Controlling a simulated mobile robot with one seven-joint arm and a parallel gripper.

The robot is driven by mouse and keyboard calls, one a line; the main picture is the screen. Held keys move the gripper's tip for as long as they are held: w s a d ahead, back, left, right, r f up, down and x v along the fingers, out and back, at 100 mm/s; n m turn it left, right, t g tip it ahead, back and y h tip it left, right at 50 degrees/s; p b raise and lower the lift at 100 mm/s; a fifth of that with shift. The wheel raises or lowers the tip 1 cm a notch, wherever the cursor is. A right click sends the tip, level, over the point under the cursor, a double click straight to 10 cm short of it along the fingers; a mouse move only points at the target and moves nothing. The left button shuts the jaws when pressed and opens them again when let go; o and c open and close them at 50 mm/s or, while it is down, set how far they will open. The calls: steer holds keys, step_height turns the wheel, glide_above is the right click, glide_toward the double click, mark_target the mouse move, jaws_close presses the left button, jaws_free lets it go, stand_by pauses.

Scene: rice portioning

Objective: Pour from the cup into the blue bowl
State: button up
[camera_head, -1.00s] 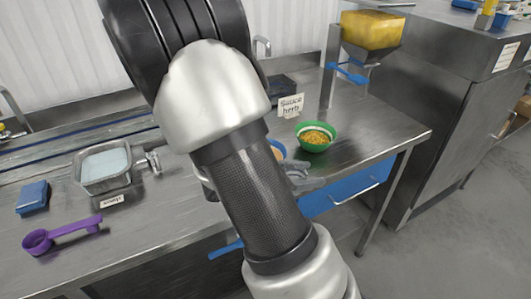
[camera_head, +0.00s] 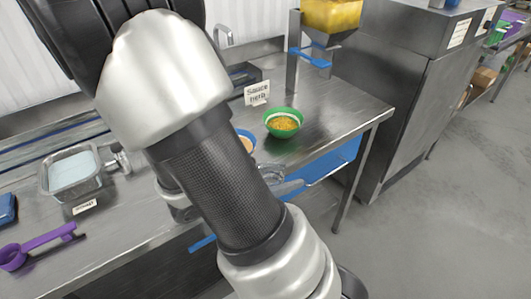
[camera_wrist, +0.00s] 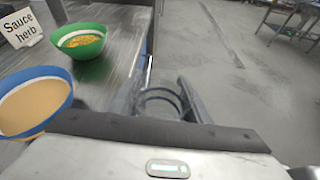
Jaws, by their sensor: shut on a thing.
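The blue bowl (camera_wrist: 34,72) sits at the left of the wrist view, with a smooth tan filling in it. In the head view the blue bowl (camera_head: 249,134) is mostly hidden behind my arm. My gripper (camera_wrist: 160,98) is shut on a clear cup (camera_wrist: 162,104), to the right of the blue bowl and past the table's edge, over the floor. The cup also shows faintly in the head view (camera_head: 270,173). I cannot tell what is in the cup or how far it tilts.
A green bowl (camera_head: 283,123) with yellow grains stands beside the blue bowl, near a "Sauce herb" sign (camera_head: 257,93). A metal tray (camera_head: 71,175) and purple scoop (camera_head: 40,247) are at left. A yellow-filled dispenser (camera_head: 333,16) stands behind.

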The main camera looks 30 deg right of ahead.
steer(key=p, duration=0.3)
steer(key=shift+a+r, duration=0.2)
steer(key=shift+r, duration=0.2)
steer(key=p, duration=0.2)
steer(key=shift+s+a+p, duration=0.15)
steer(key=shift+p, duration=0.15)
steer(key=p, duration=0.3)
steer(key=shift+s+a+r, duration=0.1)
steer(key=shift+s, duration=0.3)
steer(key=s+p, duration=0.1)
steer(key=s+a+p, duration=0.1)
steer(key=s+p, duration=0.1)
steer(key=shift+s+r, duration=0.1)
steer(key=shift+s, duration=0.1)
